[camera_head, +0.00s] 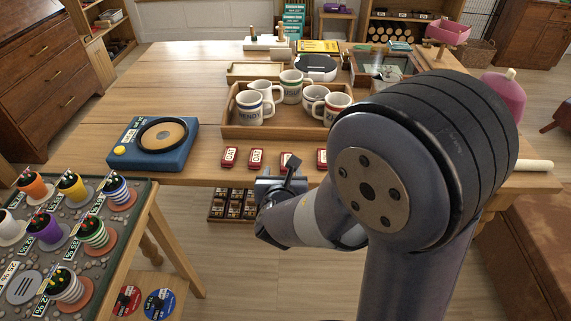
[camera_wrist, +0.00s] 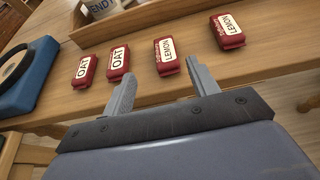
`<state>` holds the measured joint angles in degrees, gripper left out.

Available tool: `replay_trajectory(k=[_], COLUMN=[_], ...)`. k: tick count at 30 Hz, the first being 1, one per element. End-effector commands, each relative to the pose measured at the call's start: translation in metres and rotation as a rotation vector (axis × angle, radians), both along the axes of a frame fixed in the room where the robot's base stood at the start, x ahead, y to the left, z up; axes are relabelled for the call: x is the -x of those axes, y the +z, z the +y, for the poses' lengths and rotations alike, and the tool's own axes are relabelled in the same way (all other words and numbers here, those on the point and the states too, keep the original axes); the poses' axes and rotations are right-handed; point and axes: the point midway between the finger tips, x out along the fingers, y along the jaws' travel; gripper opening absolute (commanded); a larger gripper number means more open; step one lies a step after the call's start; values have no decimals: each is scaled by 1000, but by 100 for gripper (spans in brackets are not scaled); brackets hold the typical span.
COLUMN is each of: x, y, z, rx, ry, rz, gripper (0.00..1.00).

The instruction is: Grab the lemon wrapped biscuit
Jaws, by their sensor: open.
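Several red wrapped biscuits lie in a row along the front edge of the wooden table. In the wrist view, two read LEMON: one lemon biscuit (camera_wrist: 167,55) right of the middle and another lemon biscuit (camera_wrist: 228,30) at the far right. Two read OAT: an oat biscuit (camera_wrist: 118,63) and an oat biscuit (camera_wrist: 84,71) to the left. My gripper (camera_wrist: 160,85) is open and empty, its fingers spread just short of the middle lemon biscuit. In the head view, my gripper (camera_head: 280,180) is at the table's front edge and partly covers that lemon biscuit (camera_head: 287,158).
A wooden tray (camera_head: 225,130) with several mugs stands behind the biscuits. A blue device (camera_head: 153,155) with a round top is to the left. A side table (camera_head: 130,225) with striped cups is at front left. Bare tabletop (camera_head: 190,85) lies at back left.

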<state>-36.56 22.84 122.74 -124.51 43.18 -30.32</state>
Motion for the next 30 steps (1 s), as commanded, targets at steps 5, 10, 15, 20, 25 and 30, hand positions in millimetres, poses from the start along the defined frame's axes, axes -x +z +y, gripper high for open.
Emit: replay_trajectory(k=[5,10,15,20,25,30], x=[-13,-36,-48,-48,-48,-48], y=[-10,-23,-27,-26,-26,-26], z=[-4,-9,-9,-9,-9,-9], rx=[1,-1,-1,-1,-1,-1], ry=[-4,-4,-3,-1,-1,-1], rz=[2,1,1,0,0,0], gripper=[56,56,56,56,47,33])
